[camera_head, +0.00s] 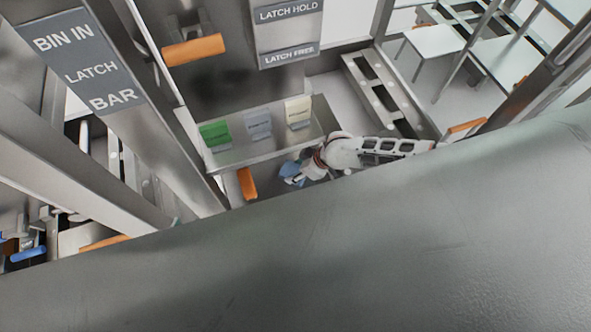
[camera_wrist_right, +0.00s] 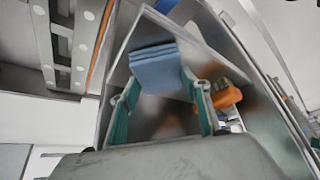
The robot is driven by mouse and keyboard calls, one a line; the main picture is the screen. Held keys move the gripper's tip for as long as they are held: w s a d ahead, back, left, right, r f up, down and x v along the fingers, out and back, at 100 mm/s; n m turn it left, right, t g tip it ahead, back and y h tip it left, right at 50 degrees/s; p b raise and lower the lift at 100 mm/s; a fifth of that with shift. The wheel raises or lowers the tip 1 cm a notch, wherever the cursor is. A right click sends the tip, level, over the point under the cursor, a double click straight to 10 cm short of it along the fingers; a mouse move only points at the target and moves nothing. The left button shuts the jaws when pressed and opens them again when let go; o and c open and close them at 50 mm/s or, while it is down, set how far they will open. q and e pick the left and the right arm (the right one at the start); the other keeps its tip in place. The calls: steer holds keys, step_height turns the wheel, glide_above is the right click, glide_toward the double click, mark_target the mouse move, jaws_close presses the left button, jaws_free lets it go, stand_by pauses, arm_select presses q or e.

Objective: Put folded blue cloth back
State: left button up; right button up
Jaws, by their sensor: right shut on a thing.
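The folded blue cloth (camera_head: 290,169) is at the tip of my right gripper (camera_head: 300,172), just in front of a metal shelf in the head view. In the right wrist view the folded blue cloth (camera_wrist_right: 158,70) shows layered edges and sits between the fingertips of my right gripper (camera_wrist_right: 160,84), which is shut on it. The fingers have teal inner pads. I cannot make out my left gripper in the head view.
The metal shelf (camera_head: 230,158) carries a green card (camera_head: 215,134), a grey-blue card (camera_head: 258,124) and a cream card (camera_head: 298,111). An orange handle (camera_head: 246,183) is left of the cloth. A large grey surface (camera_head: 300,260) fills the foreground. A "BIN IN LATCH BAR" sign (camera_head: 83,62) is upper left.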

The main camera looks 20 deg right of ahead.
steer(key=shift+f, duration=0.1)
steer(key=o, duration=1)
steer(key=p+v, duration=0.2)
steer(key=v, duration=0.5)
steer(key=shift+a, duration=0.1)
steer(key=s+a+r+m+t+y, duration=0.1)
steer(key=s+a+r+t, duration=0.15)
steer(key=a, duration=0.25)
steer(key=s+a+r+m+t+y, duration=0.1)
steer(key=s+a+r+t+y, duration=0.1)
steer(key=s+a+r, duration=0.3)
steer(key=s+d+m+h, duration=0.1)
steer(key=d, duration=0.3)
steer(key=s+d+m+t+h, duration=0.1)
steer(key=d+h, duration=0.1)
steer(key=d, duration=0.2)
steer(key=s+d+r+m+t+h, duration=0.1)
steer(key=d, duration=0.4)
steer(key=shift+s+d+r+t+h, duration=0.1)
steer(key=shift+s+t+h, duration=0.05)
steer(key=shift+t+h, duration=0.15)
